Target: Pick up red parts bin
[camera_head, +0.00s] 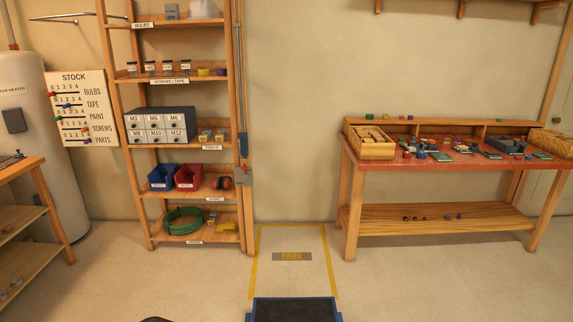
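The red parts bin (189,178) sits on a lower shelf of the wooden shelf unit, left of the picture's middle. It stands just right of a blue bin (162,178), and the two look close together or touching. The red bin is upright with its open front facing me and a small label on it. Neither of my grippers is in view.
Cabinet drawers (160,126) stand above the bins, and a green coiled hose (183,221) lies below. A red and dark round item (222,182) is right of the red bin. A workbench (450,168) with parts stands right. The floor (200,285) before the shelves looks clear.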

